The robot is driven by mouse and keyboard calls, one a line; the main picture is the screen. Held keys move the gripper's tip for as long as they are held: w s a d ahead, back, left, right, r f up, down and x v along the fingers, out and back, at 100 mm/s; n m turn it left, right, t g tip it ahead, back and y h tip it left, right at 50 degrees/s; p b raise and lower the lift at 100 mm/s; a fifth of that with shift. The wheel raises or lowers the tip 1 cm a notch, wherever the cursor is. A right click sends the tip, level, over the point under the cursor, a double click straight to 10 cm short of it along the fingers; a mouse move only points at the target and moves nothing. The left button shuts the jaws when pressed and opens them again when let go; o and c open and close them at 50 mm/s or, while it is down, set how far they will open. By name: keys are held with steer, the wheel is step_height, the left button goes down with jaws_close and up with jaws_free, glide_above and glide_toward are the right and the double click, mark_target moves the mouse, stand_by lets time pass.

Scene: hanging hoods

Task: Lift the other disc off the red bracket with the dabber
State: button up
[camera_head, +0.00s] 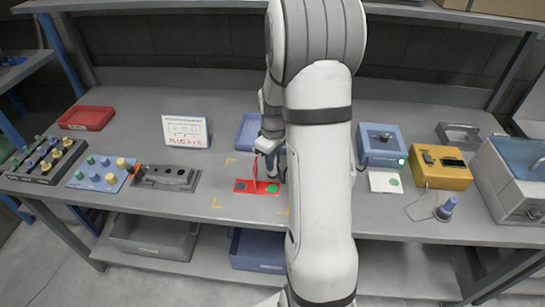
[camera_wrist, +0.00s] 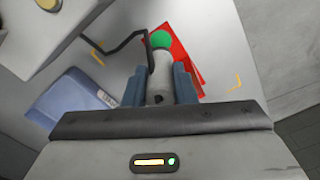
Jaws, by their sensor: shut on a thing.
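The red bracket (camera_head: 258,184) lies on the bench below my gripper; its edge also shows in the wrist view (camera_wrist: 182,50). A green disc (camera_head: 272,189) appears at its right end and a dark grey round spot (camera_head: 240,185) at its left. My gripper (camera_wrist: 158,84) is shut on the pale grey dabber (camera_wrist: 159,67), between its blue fingers. The dabber's far end is in line with the green disc (camera_wrist: 160,39); I cannot tell whether they touch. My arm hides most of the dabber in the head view.
A blue tray (camera_head: 249,132) lies behind the bracket. A sign (camera_head: 186,132) and a dark block (camera_head: 166,177) stand left. Bare bench lies around the bracket.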

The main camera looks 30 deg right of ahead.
mark_target(274, 172)
steer(key=shift+f+b, duration=1.75)
steer(key=shift+f, duration=1.35)
steer(key=shift+s, duration=0.1)
steer(key=shift+f+b, duration=0.2)
steer(key=shift+b, duration=0.1)
steer(key=shift+r+p, duration=2.3)
steer(key=shift+r, duration=1.25)
